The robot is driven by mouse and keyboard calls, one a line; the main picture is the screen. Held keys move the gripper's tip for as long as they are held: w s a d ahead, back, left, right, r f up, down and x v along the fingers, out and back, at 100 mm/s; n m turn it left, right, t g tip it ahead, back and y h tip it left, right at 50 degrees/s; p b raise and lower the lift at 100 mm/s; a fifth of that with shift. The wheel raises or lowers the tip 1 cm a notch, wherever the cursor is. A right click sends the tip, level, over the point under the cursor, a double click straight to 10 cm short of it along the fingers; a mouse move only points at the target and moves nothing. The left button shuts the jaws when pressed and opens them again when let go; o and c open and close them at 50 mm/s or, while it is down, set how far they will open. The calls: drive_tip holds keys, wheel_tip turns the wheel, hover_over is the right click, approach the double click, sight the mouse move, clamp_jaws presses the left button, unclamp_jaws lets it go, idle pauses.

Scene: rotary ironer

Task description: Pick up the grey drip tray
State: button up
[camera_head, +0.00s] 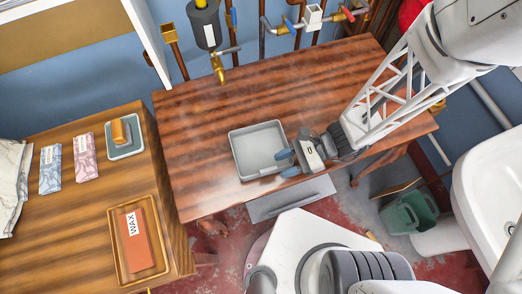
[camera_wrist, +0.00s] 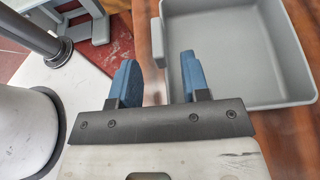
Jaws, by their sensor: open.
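The grey drip tray (camera_head: 258,148) is a shallow, empty, square tray lying flat on the wooden table near its front edge. In the wrist view the tray (camera_wrist: 235,48) fills the upper right, with a small grey tab (camera_wrist: 157,42) on its near-left side. My gripper (camera_head: 288,163) is open at the tray's right side, with blue fingers. In the wrist view the fingers (camera_wrist: 158,72) point towards the tab, one on each side of its line. The right finger overlaps the tray's wall in the picture. I cannot tell whether either finger touches the tray.
The wooden table (camera_head: 200,120) is clear around the tray. Pipes and a brass tap (camera_head: 218,68) stand behind it. A side table at left holds a wax tray (camera_head: 134,240), sachets and a small dish (camera_head: 124,136). A green bucket (camera_head: 410,212) and white sink are at right.

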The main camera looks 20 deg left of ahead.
drive_tip(key=shift+x, duration=1.05)
drive_tip(key=shift+c, duration=0.3)
clamp_jaws()
